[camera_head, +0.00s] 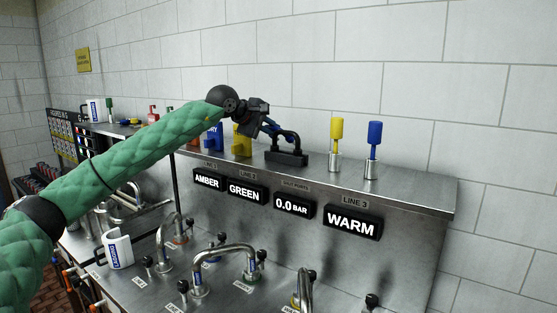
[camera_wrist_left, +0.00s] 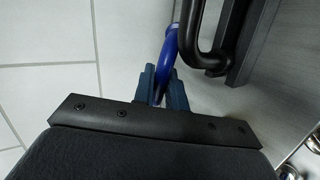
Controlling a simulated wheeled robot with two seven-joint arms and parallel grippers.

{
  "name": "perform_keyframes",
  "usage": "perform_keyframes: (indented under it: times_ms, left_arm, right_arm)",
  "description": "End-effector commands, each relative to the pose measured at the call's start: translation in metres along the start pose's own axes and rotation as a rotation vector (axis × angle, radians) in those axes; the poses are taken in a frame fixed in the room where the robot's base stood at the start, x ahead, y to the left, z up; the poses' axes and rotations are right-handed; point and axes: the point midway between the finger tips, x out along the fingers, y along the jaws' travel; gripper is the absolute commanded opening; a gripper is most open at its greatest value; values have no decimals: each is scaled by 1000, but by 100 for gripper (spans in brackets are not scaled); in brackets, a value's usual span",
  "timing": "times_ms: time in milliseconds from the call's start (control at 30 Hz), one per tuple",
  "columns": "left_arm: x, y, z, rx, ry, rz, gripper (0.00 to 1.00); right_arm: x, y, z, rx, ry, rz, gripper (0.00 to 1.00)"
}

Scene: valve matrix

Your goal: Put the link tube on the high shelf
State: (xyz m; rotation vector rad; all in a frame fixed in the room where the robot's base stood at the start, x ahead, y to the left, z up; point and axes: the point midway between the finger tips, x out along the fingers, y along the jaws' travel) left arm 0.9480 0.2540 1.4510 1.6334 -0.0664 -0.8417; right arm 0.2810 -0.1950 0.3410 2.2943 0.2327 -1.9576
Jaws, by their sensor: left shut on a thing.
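My left gripper (camera_head: 270,128) is above the high shelf (camera_head: 410,190), beside a black block (camera_head: 287,158) with a dark arched tube (camera_head: 291,136) on it. In the left wrist view, the blue fingers (camera_wrist_left: 162,84) are shut on a blue curved piece of tube (camera_wrist_left: 169,48), which I take for the link tube; a grey length continues beyond it. Right beside it, a black bent pipe (camera_wrist_left: 205,58) runs to the dark block (camera_wrist_left: 255,45). I cannot tell whether the blue piece touches the block or is seated in it. My right gripper is not in view.
Yellow (camera_head: 337,130) and blue (camera_head: 375,138) handled pieces stand in metal cups to the right on the shelf. A yellow item (camera_head: 242,142) and a blue container (camera_head: 213,137) stand to the left. Several steel tubes (camera_head: 225,252) rise from the lower bench. The shelf's right end is clear.

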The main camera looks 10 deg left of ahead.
Motion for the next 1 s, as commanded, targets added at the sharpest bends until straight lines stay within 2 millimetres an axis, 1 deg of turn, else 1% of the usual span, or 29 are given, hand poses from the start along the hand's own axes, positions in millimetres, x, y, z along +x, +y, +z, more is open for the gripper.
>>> perform_keyframes:
  times_ms: [200, 433, 467, 500, 833, 1000]
  left_arm:
    - [1, -2, 0, 0, 0, 0, 0]
    - [1, -2, 0, 0, 0, 0, 0]
    - [1, -2, 0, 0, 0, 0, 19]
    - [1, -2, 0, 0, 0, 0, 27]
    - [0, -2, 0, 0, 0, 0, 28]
    - [-10, -3, -1, -1, 1, 2, 28]
  right_arm:
    - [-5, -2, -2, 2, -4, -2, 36]
    - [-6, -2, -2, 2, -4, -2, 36]
    - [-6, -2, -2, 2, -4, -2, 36]
    - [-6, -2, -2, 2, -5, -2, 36]
    - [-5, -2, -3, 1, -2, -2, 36]
    - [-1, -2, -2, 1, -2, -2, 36]
